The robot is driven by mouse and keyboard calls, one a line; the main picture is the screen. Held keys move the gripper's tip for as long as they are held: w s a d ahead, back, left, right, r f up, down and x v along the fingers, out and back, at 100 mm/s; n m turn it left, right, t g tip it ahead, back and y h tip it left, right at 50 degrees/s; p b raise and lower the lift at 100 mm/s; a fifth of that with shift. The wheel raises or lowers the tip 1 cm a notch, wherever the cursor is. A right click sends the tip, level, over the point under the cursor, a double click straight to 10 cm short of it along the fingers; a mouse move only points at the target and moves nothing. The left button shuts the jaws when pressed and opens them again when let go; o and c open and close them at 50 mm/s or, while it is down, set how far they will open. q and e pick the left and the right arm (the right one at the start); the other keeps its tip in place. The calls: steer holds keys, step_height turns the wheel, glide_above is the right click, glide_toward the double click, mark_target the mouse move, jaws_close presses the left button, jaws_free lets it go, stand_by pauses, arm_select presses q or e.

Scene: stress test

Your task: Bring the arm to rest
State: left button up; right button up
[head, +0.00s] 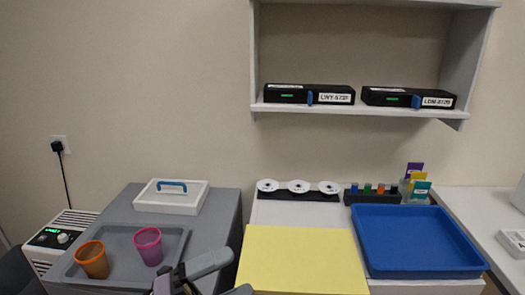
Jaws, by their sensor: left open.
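My left gripper (188,280) shows at the bottom edge, low and left of centre, partly cut off by the frame. It is open, and I see nothing between its fingers. It is in front of the grey cabinet, just right of and below a pink cup (148,246) in the picture. Whether it touches anything I cannot tell. My right gripper is not in view.
A grey tray (180,243) holds the pink cup and an orange cup (92,260). A yellow mat (302,262) and a blue tray (415,240) lie to the right. A wall shelf (285,108) holds two black devices.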

arm_select(q)
steer(key=a+f+n+t+y+p, duration=0.1)
steer(key=a+f+n+t+y, duration=0.4)
steer(key=n, duration=0.5)
steer(key=a+f+n+t+y, duration=0.45)
steer(key=f+n+y, duration=0.2)
steer(key=n, duration=0.45)
steer(key=s+a+f+n+g+y, duration=0.2)
steer(key=s+f+n+g+y, duration=0.1)
steer(key=s+f, duration=0.3)
steer(key=s+a+f+n+g+y, duration=0.3)
steer(key=s+f+n, duration=0.2)
steer(key=s+f, duration=0.1)
steer(key=shift+s+f+n+p, duration=0.15)
steer(key=shift+f+n+p, duration=0.2)
steer(key=shift+f, duration=0.5)
steer(key=shift+y, duration=0.25)
